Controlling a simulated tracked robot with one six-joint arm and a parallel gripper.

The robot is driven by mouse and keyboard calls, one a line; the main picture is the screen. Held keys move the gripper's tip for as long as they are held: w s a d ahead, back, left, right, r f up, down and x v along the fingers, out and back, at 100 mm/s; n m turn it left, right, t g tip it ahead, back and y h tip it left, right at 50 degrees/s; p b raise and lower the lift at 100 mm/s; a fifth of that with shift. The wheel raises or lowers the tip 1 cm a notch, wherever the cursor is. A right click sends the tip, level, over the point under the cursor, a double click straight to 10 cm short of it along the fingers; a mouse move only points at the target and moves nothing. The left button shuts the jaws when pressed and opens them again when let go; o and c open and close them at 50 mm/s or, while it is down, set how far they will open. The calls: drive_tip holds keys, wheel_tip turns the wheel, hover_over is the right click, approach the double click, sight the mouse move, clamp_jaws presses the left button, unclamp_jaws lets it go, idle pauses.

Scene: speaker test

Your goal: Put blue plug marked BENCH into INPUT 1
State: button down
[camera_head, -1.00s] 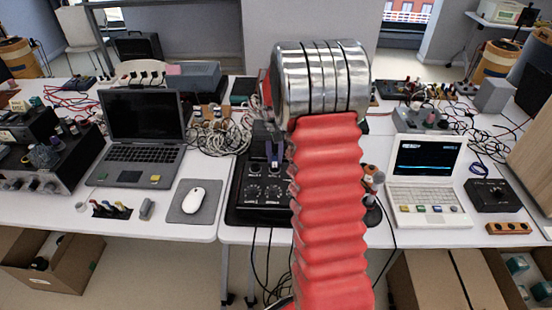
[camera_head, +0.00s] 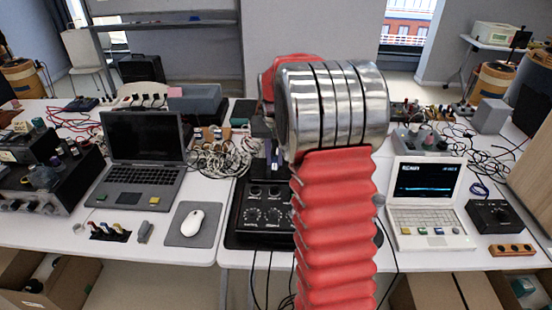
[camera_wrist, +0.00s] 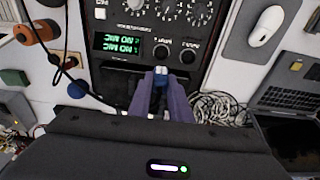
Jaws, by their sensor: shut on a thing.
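The blue plug (camera_wrist: 161,71) is held between the dark purple fingers of my gripper (camera_wrist: 160,88), which is shut on it. In the head view the gripper (camera_head: 274,160) shows partly behind my arm. The black mixer unit (camera_head: 262,233) lies on the table below it. In the wrist view, which shows the unit upside down, two round input sockets (camera_wrist: 161,51) (camera_wrist: 188,54) sit side by side just beyond the plug. The plug's tip points toward the left one of these. I cannot tell whether it touches. The marking on the plug and socket labels are too small to read.
A black cable (camera_wrist: 58,70) loops at the left of the wrist view. A grey laptop (camera_head: 140,170) and white mouse (camera_head: 192,223) lie left of the unit; a white laptop (camera_head: 428,215) is right.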

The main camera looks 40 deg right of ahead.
drive_tip(key=a+f+n, duration=0.3)
drive_tip(key=a, duration=1)
drive_tip(key=w+a+f+n, duration=0.1)
drive_tip(key=a+f+n, duration=0.2)
drive_tip(key=a, duration=1)
drive_tip(key=shift+a+f+n+y, duration=0.25)
drive_tip(key=shift+n+y, duration=0.15)
drive_tip(key=shift+n, duration=0.3)
drive_tip(key=shift+w, duration=0.1)
